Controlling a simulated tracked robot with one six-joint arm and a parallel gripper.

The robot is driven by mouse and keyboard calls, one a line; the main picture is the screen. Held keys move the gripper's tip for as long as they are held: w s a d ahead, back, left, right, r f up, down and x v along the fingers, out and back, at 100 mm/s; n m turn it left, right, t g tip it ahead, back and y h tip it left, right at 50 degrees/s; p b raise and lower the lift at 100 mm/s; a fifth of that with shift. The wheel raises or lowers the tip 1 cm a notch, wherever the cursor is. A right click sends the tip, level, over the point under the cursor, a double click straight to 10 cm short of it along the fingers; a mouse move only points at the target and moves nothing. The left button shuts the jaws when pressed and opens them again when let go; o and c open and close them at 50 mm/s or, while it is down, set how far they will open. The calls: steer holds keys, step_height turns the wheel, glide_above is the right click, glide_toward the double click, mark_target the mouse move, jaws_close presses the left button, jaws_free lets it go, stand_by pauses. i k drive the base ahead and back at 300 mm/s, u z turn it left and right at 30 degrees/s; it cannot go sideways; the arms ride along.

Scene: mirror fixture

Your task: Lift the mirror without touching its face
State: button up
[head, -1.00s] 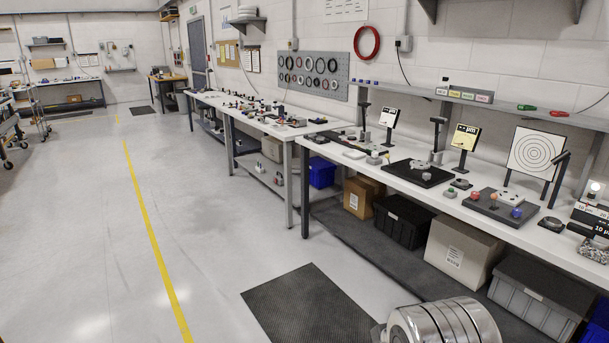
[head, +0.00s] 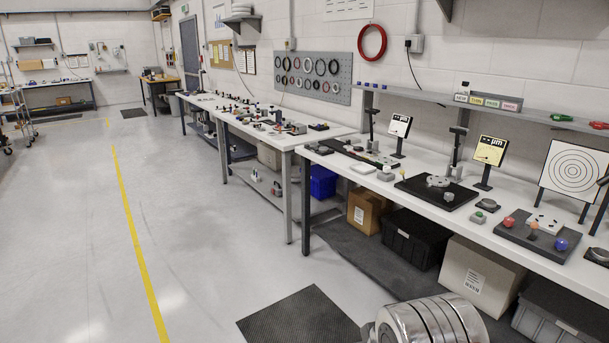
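I cannot make out a mirror for certain. The near workbench (head: 365,187) runs along the wall on the right and carries several small devices. A black square plate with a round grey fixture (head: 438,181) stands near its middle. A dark base with red, orange and blue knobs (head: 510,232) lies farther right on it. The items are too small to tell whether one of them is the mirror. My gripper is not in view; only a shiny metal cylinder of my own arm shows at the bottom edge.
A black floor mat (head: 300,318) lies in front of the bench. Boxes and bins, among them a cardboard box (head: 480,275), fill the space under it. A target board (head: 574,172) stands at the right. The floor left of the benches, with a yellow line (head: 134,230), is clear.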

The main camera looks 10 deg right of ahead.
mark_target(488, 203)
steer(key=z, duration=0.15)
steer(key=i, duration=1.65)
steer(key=z, duration=0.55)
steer(key=i, duration=0.95)
steer(key=z, duration=0.6)
steer(key=i, duration=0.85)
steer(key=z, duration=0.3)
